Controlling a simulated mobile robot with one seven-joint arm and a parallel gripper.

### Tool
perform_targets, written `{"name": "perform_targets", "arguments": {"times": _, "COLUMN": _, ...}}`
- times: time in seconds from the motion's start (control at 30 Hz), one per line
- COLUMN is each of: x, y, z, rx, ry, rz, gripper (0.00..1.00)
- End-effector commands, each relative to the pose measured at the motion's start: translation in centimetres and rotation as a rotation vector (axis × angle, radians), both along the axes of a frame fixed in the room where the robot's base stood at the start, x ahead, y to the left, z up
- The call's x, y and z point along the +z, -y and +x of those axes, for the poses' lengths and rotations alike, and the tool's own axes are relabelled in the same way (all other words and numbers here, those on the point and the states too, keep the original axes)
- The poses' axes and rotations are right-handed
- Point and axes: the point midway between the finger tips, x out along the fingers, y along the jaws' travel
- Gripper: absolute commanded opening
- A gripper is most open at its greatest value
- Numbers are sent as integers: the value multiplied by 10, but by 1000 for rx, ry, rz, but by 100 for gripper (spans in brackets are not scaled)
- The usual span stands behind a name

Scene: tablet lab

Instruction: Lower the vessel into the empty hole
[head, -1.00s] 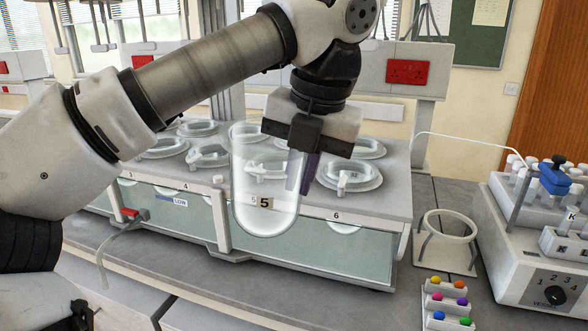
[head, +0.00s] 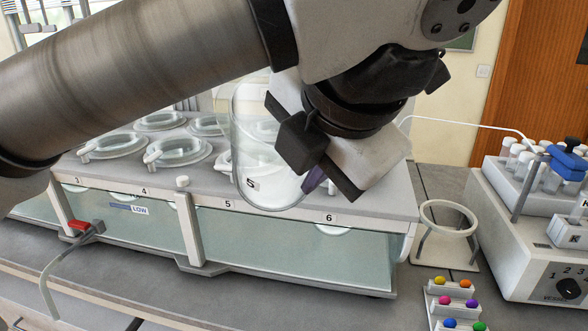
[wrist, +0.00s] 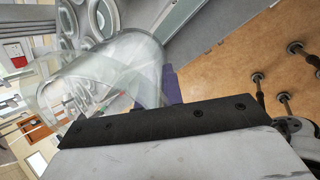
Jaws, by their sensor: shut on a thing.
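A clear round-bottomed glass vessel (head: 262,165) marked 5 hangs in front of the bath's top deck in the head view. It is close to upright, with its lower end near the deck's front edge. My gripper (head: 314,178) is shut on the vessel's right side. The vessel also fills the left of the wrist view (wrist: 120,75), beside a purple finger pad (wrist: 172,85). The bath (head: 310,250) has numbered positions along its front. Ringed vessels (head: 178,152) fill several holes at the left. The holes behind the vessel and my arm are hidden, so I cannot see the empty one.
A white ring stand (head: 448,215) stands empty right of the bath. A rack with coloured balls (head: 453,303) is in front of it. A machine with sample tubes (head: 545,235) is at far right. A red-handled tap (head: 82,228) sticks out at the front left.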

Motion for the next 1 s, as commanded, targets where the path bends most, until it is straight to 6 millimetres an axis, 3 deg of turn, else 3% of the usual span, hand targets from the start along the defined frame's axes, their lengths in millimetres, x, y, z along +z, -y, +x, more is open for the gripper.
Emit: {"name": "perform_targets", "arguments": {"times": 1.0, "x": -4, "y": -13, "z": 69, "rx": 2, "ry": 1, "rz": -2, "gripper": 0}}
